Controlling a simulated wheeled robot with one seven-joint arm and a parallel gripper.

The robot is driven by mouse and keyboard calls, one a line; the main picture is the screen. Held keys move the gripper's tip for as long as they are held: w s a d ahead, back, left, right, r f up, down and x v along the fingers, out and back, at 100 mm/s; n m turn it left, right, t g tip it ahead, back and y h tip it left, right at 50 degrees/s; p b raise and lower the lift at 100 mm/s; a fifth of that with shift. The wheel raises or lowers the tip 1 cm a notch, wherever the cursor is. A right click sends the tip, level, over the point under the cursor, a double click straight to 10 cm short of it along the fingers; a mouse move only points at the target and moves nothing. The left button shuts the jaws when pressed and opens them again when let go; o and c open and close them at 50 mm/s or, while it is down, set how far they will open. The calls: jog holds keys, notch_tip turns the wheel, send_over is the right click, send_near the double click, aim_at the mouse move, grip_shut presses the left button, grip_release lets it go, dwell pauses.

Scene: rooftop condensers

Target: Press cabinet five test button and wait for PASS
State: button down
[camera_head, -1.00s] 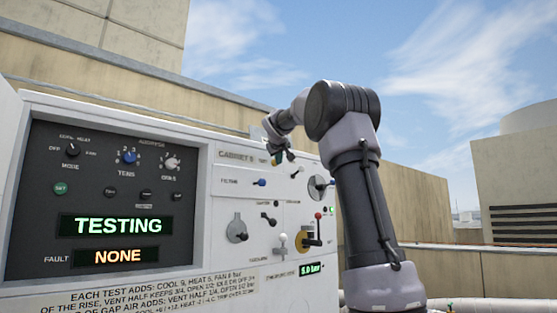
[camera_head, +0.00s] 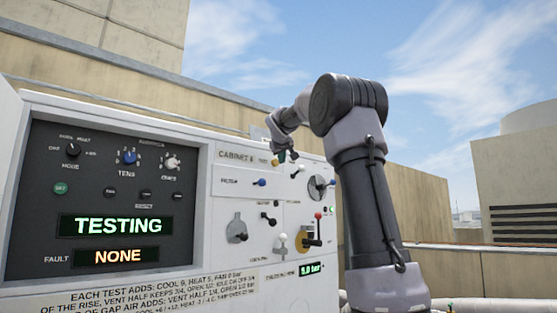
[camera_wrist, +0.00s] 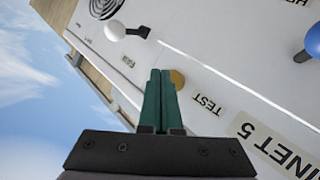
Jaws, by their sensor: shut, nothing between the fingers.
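The cabinet 5 panel (camera_head: 224,165) is white, with a label reading CABINET 5 at its upper left. The test button (camera_wrist: 178,79) is a round yellow knob beside the word TEST (camera_wrist: 207,104) in the wrist view. In the head view it is a small yellow spot (camera_head: 275,162). My gripper (camera_wrist: 160,73) has green fingers, closed together and empty. Its tips are beside the button and overlap its edge in the picture; I cannot tell whether they touch it. The status display (camera_head: 111,225) reads TESTING, and the fault display (camera_head: 120,256) reads NONE.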

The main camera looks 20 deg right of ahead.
jog(key=s, duration=0.1)
jog(key=s+d, duration=0.1)
jog(key=s, duration=0.2)
jog(key=shift+s+d, duration=0.35)
jog(key=shift+d, duration=0.05)
dwell(0.9)
jog(key=s+a+f+m+g+y, duration=0.1)
jog(key=s+a+f+g+y, duration=0.1)
jog(key=s+a+f, duration=0.4)
jog(key=s+a+f+m+g+y, duration=0.2)
jog(key=s+a+f, duration=0.4)
jog(key=s+f, duration=1)
jog(key=s+a+f+m+g+y, duration=0.2)
jog(key=s+a+f+y, duration=0.2)
jog(key=s+f, duration=0.7)
jog(key=shift+s+a+f, duration=0.25)
jog(key=shift+s+a, duration=0.65)
jog(key=shift+a, duration=0.2)
jog(key=shift+s+r, duration=0.45)
jog(key=shift+s, duration=0.25)
